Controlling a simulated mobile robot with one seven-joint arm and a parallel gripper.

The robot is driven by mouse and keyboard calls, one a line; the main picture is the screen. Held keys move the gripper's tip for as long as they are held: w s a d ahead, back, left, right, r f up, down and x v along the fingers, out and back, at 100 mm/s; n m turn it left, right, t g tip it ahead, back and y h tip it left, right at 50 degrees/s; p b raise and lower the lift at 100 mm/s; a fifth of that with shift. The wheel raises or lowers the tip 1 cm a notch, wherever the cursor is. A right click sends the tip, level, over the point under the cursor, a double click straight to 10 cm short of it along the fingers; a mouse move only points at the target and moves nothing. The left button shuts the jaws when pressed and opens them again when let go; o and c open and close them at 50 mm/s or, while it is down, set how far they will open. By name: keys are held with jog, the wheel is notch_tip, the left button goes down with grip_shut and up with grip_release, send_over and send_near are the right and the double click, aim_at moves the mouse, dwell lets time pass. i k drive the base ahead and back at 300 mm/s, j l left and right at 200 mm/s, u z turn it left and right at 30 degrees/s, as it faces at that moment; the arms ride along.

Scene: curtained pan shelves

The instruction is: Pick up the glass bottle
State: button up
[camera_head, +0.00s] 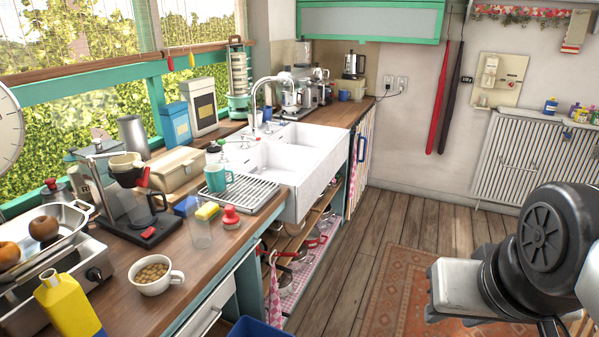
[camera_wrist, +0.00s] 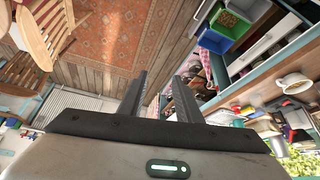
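A clear, see-through glass vessel (camera_head: 199,232) stands upright on the wooden counter in the head view, between the coffee maker and the red-topped jar. It looks like the glass bottle, but its outline is faint. In the wrist view my gripper (camera_wrist: 160,82) has its two fingers apart with nothing between them. It is far from the counter, over the floor side of the room. I cannot make out the bottle in the wrist view.
A cup of nuts (camera_head: 155,274) and a yellow bottle (camera_head: 68,306) stand nearer. The wooden floor (camera_head: 340,270) before the counter is clear.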

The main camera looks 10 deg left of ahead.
aim_at(196, 208)
jog(key=u, duration=1.4)
